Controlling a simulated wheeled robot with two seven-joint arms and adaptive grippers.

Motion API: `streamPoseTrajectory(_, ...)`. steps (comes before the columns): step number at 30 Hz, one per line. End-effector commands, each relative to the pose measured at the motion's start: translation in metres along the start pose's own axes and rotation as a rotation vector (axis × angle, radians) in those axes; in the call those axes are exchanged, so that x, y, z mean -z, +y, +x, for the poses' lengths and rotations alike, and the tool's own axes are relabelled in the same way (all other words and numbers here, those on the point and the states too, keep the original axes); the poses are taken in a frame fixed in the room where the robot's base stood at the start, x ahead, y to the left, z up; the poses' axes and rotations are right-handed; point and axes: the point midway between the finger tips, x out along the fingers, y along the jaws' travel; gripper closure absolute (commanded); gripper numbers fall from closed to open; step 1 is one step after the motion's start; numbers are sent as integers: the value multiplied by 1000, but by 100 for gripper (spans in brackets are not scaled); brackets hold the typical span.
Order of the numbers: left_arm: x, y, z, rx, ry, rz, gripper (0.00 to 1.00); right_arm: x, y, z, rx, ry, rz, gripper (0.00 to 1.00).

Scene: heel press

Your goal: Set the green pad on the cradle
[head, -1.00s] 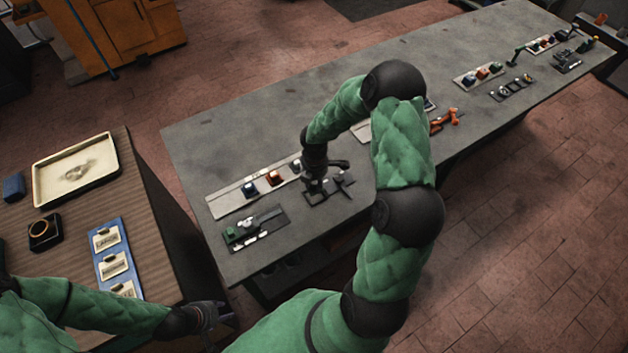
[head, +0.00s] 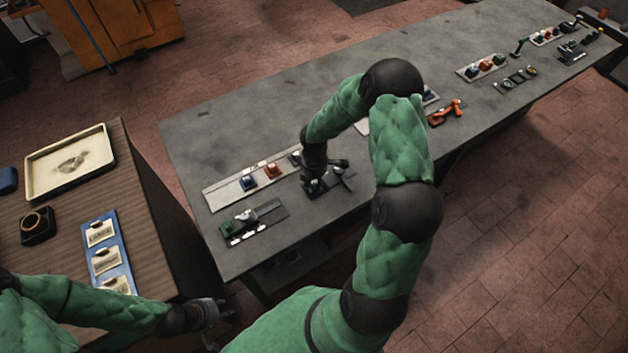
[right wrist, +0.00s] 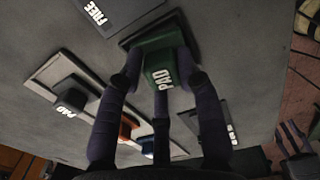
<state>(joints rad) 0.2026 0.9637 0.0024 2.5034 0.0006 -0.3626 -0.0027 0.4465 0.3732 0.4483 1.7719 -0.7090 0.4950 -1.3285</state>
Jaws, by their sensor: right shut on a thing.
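The green pad (right wrist: 162,66), a block with a white PAD label, is between the dark fingers of my right gripper (right wrist: 163,82) in the right wrist view. The gripper is shut on it. In the head view my right gripper (head: 318,184) is low over a dark fixture (head: 341,178) on the grey bench and largely hides the pad. My left gripper (head: 212,317) looks open and empty, beside the brown table.
Nearby is a dark plate (head: 268,211) with a green block (head: 228,229). The brown table holds a tray (head: 40,190) and a blue card board (head: 121,270).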

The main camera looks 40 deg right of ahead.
Motion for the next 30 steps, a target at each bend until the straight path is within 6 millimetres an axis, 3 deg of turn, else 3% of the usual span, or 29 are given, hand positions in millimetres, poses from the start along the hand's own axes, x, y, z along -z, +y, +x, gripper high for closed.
streamPoseTrajectory(11, 0, -1, 2, 0, 0, 0, 60, 0, 0, 4, 0, 0, 0, 100)
streamPoseTrajectory(12, 0, -1, 2, 0, 0, 0, 60, 0, 0, 4, 0, 0, 0, 62)
streamPoseTrajectory(15, 0, -1, 2, 0, 0, 0, 60, 0, 0, 3, 0, 0, 0, 37)
streamPoseTrajectory(26, 0, -1, 2, 0, 0, 0, 60, 0, 0, 2, 0, 0, 0, 37)
streamPoseTrajectory(30, 0, -1, 2, 0, 0, 0, 60, -1, 1, -10, -2, -2, 0, 37)
